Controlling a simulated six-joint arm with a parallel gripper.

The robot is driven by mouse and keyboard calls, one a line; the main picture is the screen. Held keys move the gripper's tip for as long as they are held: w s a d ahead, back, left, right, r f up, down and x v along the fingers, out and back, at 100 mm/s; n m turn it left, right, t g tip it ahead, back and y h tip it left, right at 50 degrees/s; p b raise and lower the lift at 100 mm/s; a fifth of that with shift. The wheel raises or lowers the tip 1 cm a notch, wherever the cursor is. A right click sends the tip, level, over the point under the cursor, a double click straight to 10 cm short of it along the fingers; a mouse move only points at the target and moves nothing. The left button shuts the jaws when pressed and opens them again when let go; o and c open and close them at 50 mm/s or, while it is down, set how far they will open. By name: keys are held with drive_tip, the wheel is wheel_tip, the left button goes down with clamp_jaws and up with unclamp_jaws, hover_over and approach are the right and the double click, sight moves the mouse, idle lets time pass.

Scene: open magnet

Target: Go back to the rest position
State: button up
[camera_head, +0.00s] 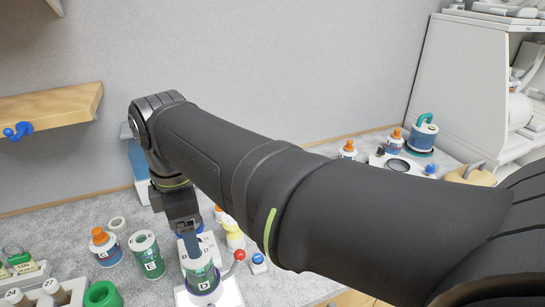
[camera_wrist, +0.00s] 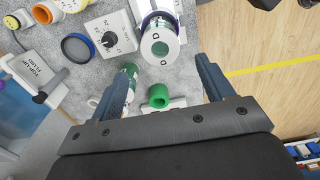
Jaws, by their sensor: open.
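My gripper (camera_head: 190,244) is at the end of my black arm, pointing down over the table in the head view. In the wrist view my gripper (camera_wrist: 163,72) has its two blue fingers spread wide, with nothing held between them. A white and green cylinder (camera_head: 201,277) marked D stands in a white fixture just below the fingers. It also shows in the wrist view (camera_wrist: 158,50), beyond the fingertips. Whether a finger touches it cannot be told.
A red-knobbed lever (camera_head: 239,255) stands right of the cylinder. Labelled bottles (camera_head: 147,256) and a green ring (camera_head: 103,295) lie left. A wooden shelf (camera_head: 50,106) with a blue hook is on the wall. More bottles (camera_head: 422,135) stand at the back right.

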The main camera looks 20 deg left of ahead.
sight(198, 262)
drive_tip(key=shift+r, duration=0.95)
drive_tip(key=shift+f, duration=0.1)
wheel_tip(198, 262, down, 13)
drive_tip(key=shift+f, duration=0.1)
drive_tip(key=shift+r, duration=0.3)
